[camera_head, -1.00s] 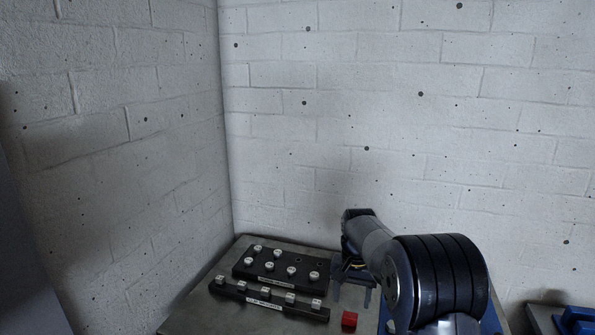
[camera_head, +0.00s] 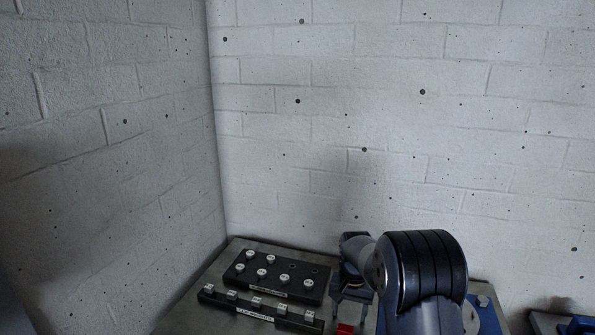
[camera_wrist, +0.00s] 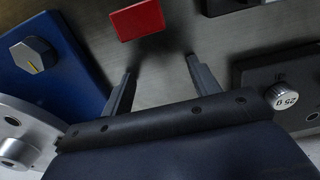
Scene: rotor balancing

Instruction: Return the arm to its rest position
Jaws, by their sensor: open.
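My arm fills the lower right of the head view. My gripper (camera_head: 351,299) hangs over the metal bench, its two fingers pointing down and apart. In the wrist view the fingers (camera_wrist: 158,68) are spread with nothing between them. A red block (camera_head: 345,329) lies on the bench just beyond the fingertips, cut by the lower picture edge in the head view. It also shows in the wrist view (camera_wrist: 137,19), not touched by the fingers.
A black block (camera_head: 302,292) with several silver knobs and a labelled black strip (camera_head: 230,305) of clip weights stand left of my gripper. A blue part with a hex bolt (camera_wrist: 33,56) and a silver disc (camera_wrist: 25,140) lie at the wrist view's left. Brick walls close the corner.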

